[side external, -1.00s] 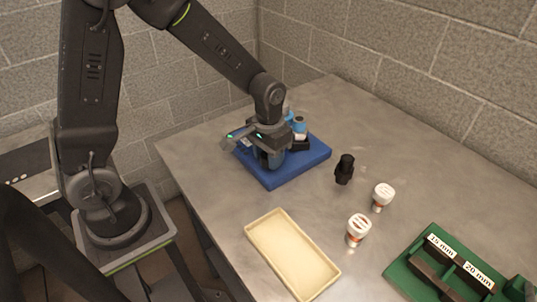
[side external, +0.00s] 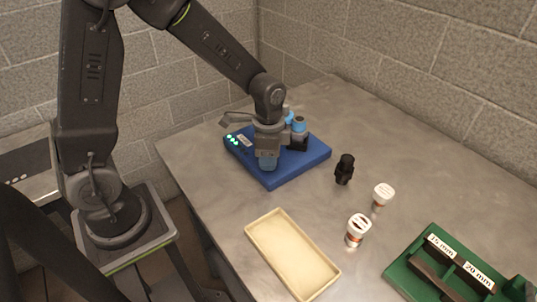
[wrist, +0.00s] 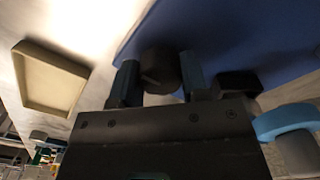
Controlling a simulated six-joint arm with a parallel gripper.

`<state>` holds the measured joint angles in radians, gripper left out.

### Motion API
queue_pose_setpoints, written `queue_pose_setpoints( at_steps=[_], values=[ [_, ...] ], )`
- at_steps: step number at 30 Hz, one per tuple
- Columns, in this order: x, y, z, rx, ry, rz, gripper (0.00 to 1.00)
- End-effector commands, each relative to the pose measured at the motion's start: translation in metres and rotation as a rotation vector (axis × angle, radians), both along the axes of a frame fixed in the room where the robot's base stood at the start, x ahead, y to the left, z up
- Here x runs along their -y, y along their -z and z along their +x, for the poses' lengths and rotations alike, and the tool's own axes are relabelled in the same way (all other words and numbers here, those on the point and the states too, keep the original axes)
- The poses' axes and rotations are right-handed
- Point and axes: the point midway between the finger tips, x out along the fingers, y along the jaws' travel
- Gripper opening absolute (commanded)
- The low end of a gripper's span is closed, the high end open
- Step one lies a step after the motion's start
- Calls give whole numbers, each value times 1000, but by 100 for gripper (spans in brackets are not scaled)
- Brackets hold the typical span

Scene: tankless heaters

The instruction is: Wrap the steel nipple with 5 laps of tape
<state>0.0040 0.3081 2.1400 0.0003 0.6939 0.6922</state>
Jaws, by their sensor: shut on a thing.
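My gripper (side external: 267,160) is low over the blue base unit (side external: 288,176), fingers pointing down. In the wrist view its two blue fingertips (wrist: 160,82) are shut on a dark round piece (wrist: 160,68), seen nearly end-on. On the unit, behind and right of the gripper, a blue collar with a grey cylinder (side external: 299,125) stands by a black block (side external: 298,144). The collar also shows at the right of the wrist view (wrist: 282,120). I cannot tell for sure which part is the steel nipple, and I cannot make out tape laps.
Green lights (side external: 232,140) glow at the unit's left corner. A black fitting (side external: 344,170) and two white-capped containers (side external: 383,194) (side external: 358,227) stand to the right. An empty cream tray (side external: 262,249) lies in front. A green holder marked 15 mm and 20 mm (side external: 402,269) is front right.

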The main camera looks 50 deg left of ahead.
Motion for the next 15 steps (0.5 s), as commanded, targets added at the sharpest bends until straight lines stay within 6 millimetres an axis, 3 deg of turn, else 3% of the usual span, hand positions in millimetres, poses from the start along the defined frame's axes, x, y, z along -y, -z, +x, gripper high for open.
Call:
queue_pose_setpoints(
  at_steps=[15],
  values=[
    [0, -1, 1, 3, 89, -1, 17]
  ],
)
